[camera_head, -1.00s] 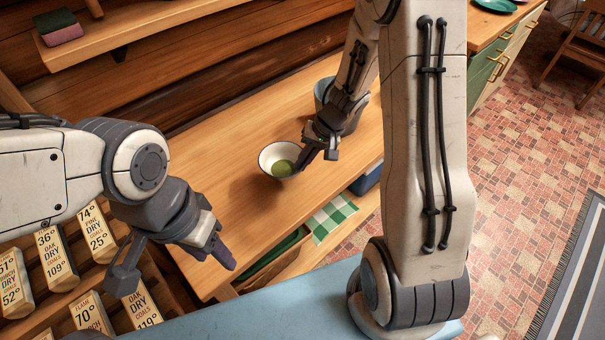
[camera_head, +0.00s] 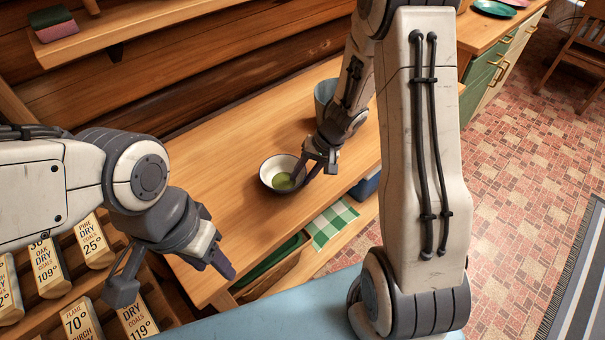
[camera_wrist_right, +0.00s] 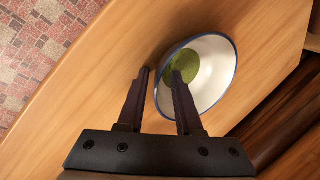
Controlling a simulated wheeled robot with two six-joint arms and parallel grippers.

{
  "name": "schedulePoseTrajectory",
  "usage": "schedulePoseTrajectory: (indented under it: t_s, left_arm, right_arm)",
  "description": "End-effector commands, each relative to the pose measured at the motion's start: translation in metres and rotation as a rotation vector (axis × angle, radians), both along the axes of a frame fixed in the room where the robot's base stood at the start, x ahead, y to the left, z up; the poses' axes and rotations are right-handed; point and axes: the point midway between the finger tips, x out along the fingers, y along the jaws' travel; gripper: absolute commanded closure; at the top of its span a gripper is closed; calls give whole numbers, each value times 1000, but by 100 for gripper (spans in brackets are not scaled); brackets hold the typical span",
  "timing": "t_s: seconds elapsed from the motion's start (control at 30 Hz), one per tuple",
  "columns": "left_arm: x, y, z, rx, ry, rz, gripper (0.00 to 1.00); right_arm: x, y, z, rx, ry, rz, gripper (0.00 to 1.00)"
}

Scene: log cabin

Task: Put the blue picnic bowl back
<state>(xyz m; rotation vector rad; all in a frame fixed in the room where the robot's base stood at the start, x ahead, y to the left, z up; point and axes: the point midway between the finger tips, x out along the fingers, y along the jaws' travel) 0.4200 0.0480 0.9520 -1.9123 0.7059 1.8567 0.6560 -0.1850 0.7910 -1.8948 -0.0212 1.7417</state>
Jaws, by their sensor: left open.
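The bowl (camera_head: 269,171) is white inside with a dark blue rim and a green patch at its bottom. It sits on the wooden bench top; the right wrist view shows it too (camera_wrist_right: 214,75). My right gripper (camera_head: 305,170) is at the bowl's right side. In the wrist view its fingers (camera_wrist_right: 160,72) are apart, one over the bowl's inside and one outside, with the rim between them. I cannot see a firm grip on the wall. My left gripper (camera_head: 178,278) is open and empty, in front of the bench's left end, away from the bowl.
A grey-blue bucket (camera_head: 324,93) stands behind my right arm. Below the bench top are a green checked cloth (camera_head: 332,224) and a blue box (camera_head: 366,186). Labelled blocks (camera_head: 92,242) fill a rack at lower left. The bench top left of the bowl is clear.

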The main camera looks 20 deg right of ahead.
Motion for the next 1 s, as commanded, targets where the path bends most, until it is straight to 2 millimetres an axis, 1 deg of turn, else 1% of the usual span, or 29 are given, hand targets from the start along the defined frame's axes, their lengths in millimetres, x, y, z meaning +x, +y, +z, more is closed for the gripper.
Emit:
schedulePoseTrajectory:
  t_s: [0.13,0.27,0.4,0.6,0.7,0.83,0.93,1.0]
  left_arm:
    - [0,0,-2,0,0,0,50]
    - [0,0,13,0,0,0,50]
    - [0,0,31,0,0,0,50]
    - [0,0,50,0,0,0,50]
    - [0,0,55,0,0,0,50]
    - [0,0,58,0,0,0,50]
    - [0,0,59,0,0,0,50]
    - [0,0,58,0,0,0,50]
  right_arm:
    - [0,0,3,-1,-1,1,66]
    - [-2,-7,24,-1,-2,-2,66]
    - [-7,-19,54,0,-3,-3,66]
    - [-14,-34,90,-1,-2,-2,66]
    - [-16,-40,102,-1,-2,-1,66]
    - [-18,-44,111,-1,-2,0,66]
    - [-10,-38,118,-14,-49,16,66]
    - [6,-27,129,-41,-134,43,66]
